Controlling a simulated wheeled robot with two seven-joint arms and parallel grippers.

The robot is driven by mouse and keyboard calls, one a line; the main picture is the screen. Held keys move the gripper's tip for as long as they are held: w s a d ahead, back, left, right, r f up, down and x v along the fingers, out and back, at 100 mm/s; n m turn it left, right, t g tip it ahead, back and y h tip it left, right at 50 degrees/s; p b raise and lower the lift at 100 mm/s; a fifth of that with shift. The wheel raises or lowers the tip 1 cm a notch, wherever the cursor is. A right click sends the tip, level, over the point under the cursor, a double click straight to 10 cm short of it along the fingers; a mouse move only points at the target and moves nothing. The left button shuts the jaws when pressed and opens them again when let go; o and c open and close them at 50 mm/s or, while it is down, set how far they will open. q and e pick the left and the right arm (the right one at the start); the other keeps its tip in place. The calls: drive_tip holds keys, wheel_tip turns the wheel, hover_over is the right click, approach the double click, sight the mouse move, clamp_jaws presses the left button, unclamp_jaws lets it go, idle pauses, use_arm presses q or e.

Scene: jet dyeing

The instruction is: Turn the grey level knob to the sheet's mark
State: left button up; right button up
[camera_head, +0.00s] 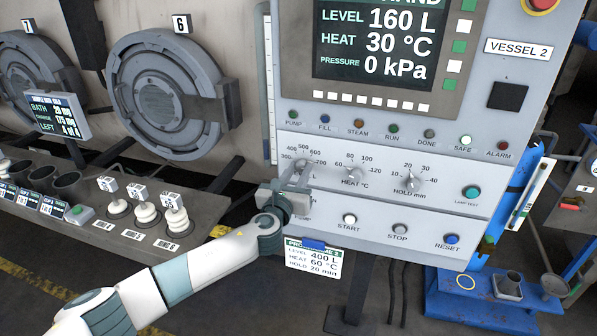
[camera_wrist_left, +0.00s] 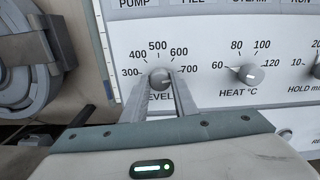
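The grey level knob (camera_wrist_left: 160,78) is on the panel at the left of a row of three knobs, inside a scale printed from 300 to 700. My left gripper (camera_wrist_left: 160,84) has one finger on each side of it, with the fingertips close against its sides. In the head view my left gripper (camera_head: 299,178) covers most of the knob. The knob's exact pointer direction is hard to read. The sheet (camera_head: 313,260) hangs under the panel and reads LEVEL 400 L, HEAT 60 °C, HOLD 20 min. My right gripper is not in view.
The screen (camera_head: 385,45) reads LEVEL 160 L, HEAT 30 °C, PRESSURE 0 kPa. The heat knob (camera_head: 353,174) and hold knob (camera_head: 411,184) are to the right. Start (camera_head: 349,219), stop (camera_head: 399,229) and reset (camera_head: 452,239) buttons are below. Rinse plungers (camera_head: 146,212) stand at the left.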

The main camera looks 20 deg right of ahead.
use_arm(q)
drive_tip(key=shift+c, duration=1)
drive_tip(key=shift+n, duration=0.3)
drive_tip(key=n+b, duration=0.1)
drive_tip(key=n, duration=0.3)
drive_tip(key=shift+f, duration=0.1)
drive_tip(key=n+b, duration=0.1)
drive_tip(key=n, duration=0.2)
drive_tip(key=shift+n, duration=0.4)
drive_tip(key=n, duration=0.3)
drive_tip(key=shift+n+b, duration=0.3)
drive_tip(key=n, duration=1.1)
drive_tip(key=shift+n, duration=0.4)
